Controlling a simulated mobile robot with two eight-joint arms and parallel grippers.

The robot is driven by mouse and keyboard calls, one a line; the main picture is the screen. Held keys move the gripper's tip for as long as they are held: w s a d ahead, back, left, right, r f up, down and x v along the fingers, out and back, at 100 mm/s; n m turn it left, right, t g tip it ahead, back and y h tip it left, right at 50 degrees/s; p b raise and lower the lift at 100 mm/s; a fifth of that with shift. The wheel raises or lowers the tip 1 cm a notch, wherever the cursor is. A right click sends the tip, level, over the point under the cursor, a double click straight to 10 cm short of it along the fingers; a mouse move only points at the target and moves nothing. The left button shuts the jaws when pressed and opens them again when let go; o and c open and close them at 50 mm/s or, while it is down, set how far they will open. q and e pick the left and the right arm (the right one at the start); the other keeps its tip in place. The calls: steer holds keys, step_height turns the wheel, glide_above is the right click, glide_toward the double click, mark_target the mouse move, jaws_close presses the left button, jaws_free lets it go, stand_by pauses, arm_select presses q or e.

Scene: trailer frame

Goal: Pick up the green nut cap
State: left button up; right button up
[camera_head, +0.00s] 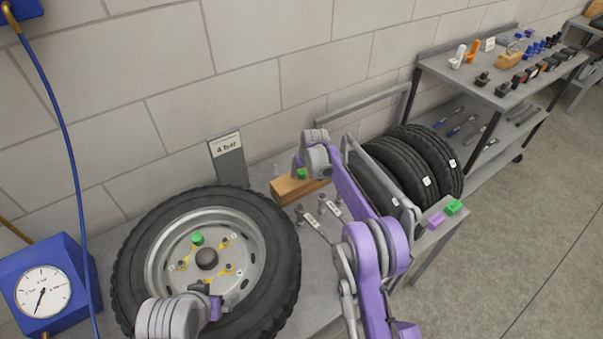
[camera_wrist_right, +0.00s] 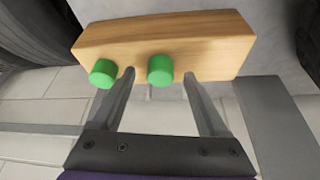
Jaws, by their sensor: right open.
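A wooden block (camera_head: 295,189) stands on the bench behind the wheel. In the right wrist view, the block (camera_wrist_right: 205,40) carries two green nut caps, one at the left (camera_wrist_right: 103,73) and one nearer the middle (camera_wrist_right: 160,69). My right gripper (camera_wrist_right: 159,76) is open, with one finger on each side of the middle cap; I cannot tell whether they touch it. In the head view one green cap (camera_head: 301,173) shows on the block by this gripper.
The tyred wheel (camera_head: 135,240) lies flat on the bench. Tools (camera_head: 318,222) lie beside the block. Several upright tyres (camera_head: 435,160) stand in a rack at the right. A blue gauge box (camera_head: 75,262) with a hose is at left. A "4 bar" sign (camera_head: 228,160) stands behind.

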jaws_close()
stand_by(0.4)
